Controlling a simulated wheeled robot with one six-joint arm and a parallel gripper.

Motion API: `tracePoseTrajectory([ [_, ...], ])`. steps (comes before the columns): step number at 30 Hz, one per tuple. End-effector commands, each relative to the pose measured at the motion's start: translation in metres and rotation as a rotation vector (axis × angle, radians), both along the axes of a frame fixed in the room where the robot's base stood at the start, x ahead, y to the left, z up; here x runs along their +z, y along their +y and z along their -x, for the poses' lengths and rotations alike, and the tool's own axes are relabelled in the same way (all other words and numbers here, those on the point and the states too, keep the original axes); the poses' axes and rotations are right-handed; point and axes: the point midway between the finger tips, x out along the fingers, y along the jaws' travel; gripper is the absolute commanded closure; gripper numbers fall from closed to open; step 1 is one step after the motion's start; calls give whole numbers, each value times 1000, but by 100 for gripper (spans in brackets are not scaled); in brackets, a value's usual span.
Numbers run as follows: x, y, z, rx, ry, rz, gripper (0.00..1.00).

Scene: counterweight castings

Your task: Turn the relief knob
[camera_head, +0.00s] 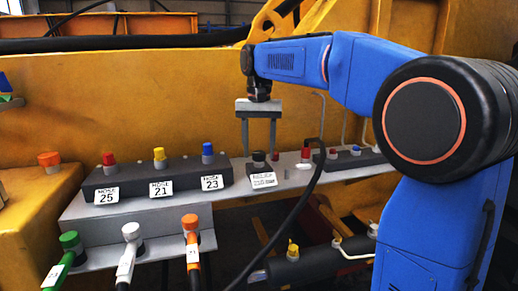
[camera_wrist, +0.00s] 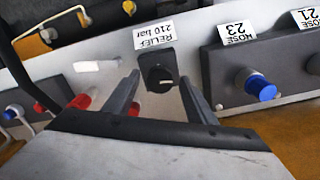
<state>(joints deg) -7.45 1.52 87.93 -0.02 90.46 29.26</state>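The relief knob (camera_wrist: 158,73) is a round black knob with a white mark, on a grey panel below a white label (camera_wrist: 155,35) reading "RELIEF 210 bar". In the head view the knob (camera_head: 258,159) sits on the grey ledge above its white label. My gripper (camera_head: 259,152) points down over it with its two fingers apart. In the wrist view the fingers of my gripper (camera_wrist: 158,78) stand on either side of the knob. A gap shows at each side; whether the fingertips reach past the knob's face is hard to tell.
A dark block (camera_head: 157,179) with red, yellow and blue fittings, labelled HOSE 25, 21 and 23, stands left of the knob. A red fitting (camera_head: 306,152) is close on the right. A black hose (camera_head: 310,190) hangs in front. Green, white and orange hose ends sit below.

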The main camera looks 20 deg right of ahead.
Motion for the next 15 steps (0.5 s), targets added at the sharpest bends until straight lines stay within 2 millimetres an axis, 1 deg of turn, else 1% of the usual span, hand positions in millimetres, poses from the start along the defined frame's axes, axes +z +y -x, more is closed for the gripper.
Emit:
tracePoseTrajectory([
  [5, 1, 0, 0, 0, 1, 0, 49],
  [8, 7, 0, 0, 0, 0, 0, 49],
  [11, 20, 0, -1, 0, 0, 0, 49],
  [15, 46, 0, -1, 0, -2, 0, 49],
])
